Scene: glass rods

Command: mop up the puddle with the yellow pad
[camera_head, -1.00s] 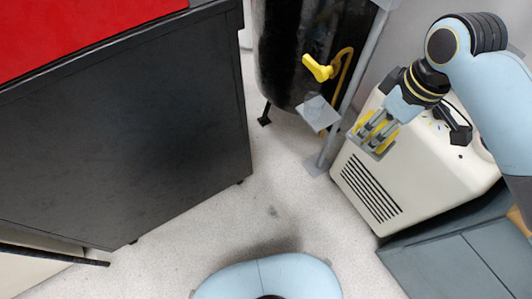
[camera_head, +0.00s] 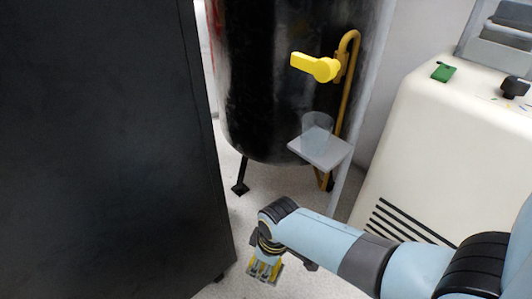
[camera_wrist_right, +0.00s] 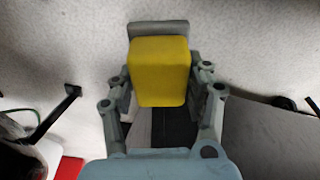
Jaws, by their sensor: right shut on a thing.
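The yellow pad (camera_wrist_right: 160,72) is a block held between the fingers of my right gripper (camera_head: 265,268), which is shut on it. In the head view the gripper points down at the lower middle, over the pale floor, and only a little yellow shows between its fingers. In the right wrist view the pad fills the middle, with speckled floor beyond it. I cannot tell whether the pad touches the floor. I cannot make out the puddle in either current view. My left gripper is not in view.
A dark cabinet (camera_head: 100,150) stands on the left. A black tank (camera_head: 270,90) with a yellow valve handle (camera_head: 316,67) stands behind. A clear cup (camera_head: 316,130) sits on a grey shelf (camera_head: 325,153). A cream machine (camera_head: 435,140) is on the right.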

